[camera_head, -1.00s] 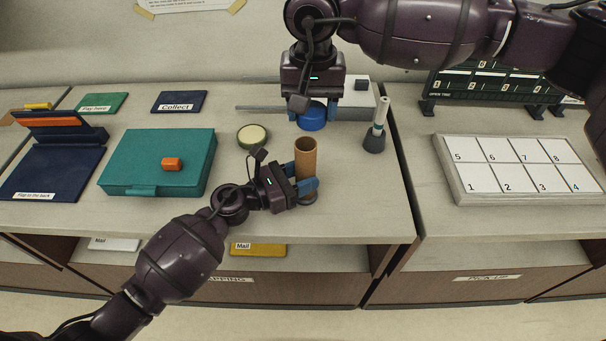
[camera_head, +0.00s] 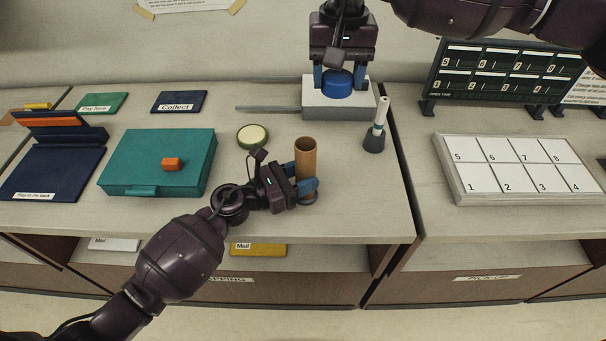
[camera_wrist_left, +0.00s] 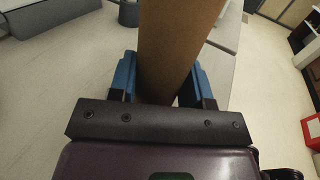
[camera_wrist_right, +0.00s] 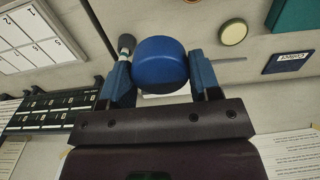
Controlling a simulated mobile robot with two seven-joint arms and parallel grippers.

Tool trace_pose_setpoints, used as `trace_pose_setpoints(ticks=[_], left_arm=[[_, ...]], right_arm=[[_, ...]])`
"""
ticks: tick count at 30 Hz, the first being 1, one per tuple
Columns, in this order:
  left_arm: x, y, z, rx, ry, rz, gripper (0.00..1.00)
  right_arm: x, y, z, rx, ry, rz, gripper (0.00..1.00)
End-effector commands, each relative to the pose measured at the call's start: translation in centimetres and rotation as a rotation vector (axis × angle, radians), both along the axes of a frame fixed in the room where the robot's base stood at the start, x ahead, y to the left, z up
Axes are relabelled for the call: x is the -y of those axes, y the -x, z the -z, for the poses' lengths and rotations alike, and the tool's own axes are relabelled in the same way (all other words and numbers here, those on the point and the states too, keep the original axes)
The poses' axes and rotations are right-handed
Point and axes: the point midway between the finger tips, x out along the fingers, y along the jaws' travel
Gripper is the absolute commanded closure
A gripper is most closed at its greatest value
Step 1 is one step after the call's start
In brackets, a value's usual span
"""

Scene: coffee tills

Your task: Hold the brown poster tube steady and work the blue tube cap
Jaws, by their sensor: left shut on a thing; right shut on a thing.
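The brown poster tube (camera_head: 305,158) stands upright near the counter's front, its top end open. My left gripper (camera_head: 308,190) is shut around its lower part; the left wrist view shows the tube (camera_wrist_left: 172,45) between both fingers. The blue tube cap (camera_head: 337,84) is apart from the tube, up and to its right in the head view. My right gripper (camera_head: 338,78) is shut on the cap, which also shows between the fingers in the right wrist view (camera_wrist_right: 160,66). In the head view the cap is in front of a grey-white box (camera_head: 310,110); I cannot tell whether they touch.
A pen-like stick in a dark holder (camera_head: 374,140) stands right of the tube. A round green-rimmed lid (camera_head: 252,136) lies left of it. A teal case (camera_head: 130,165) with an orange block (camera_head: 172,164) is farther left. A numbered tray (camera_head: 520,170) lies at right.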

Motion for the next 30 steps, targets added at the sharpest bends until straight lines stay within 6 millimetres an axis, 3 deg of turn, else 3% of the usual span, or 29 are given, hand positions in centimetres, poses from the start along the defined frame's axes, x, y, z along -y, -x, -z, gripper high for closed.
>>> trace_pose_setpoints(ticks=[1,6,17,23,30], left_arm=[[0.0,0.0,0.0,0.0,0.0,0.0,0.52],[0.0,0.0,0.0,0.0,0.0,0.0,0.26],[-0.4,0.2,0.0,0.0,-0.001,-0.001,0.26],[-2.7,1.4,0.1,0.0,-0.002,-0.002,0.26],[-6.8,3.6,0.1,-0.001,-0.003,-0.001,0.26]], right_arm=[[0.0,0.0,0.0,0.0,0.0,0.0,0.71],[0.0,0.0,0.0,0.0,0.0,0.0,0.71],[0.0,0.0,0.0,0.0,0.0,0.0,0.71],[0.0,0.0,0.0,0.0,0.0,0.0,0.71],[0.0,0.0,0.0,0.0,0.0,0.0,0.71]])
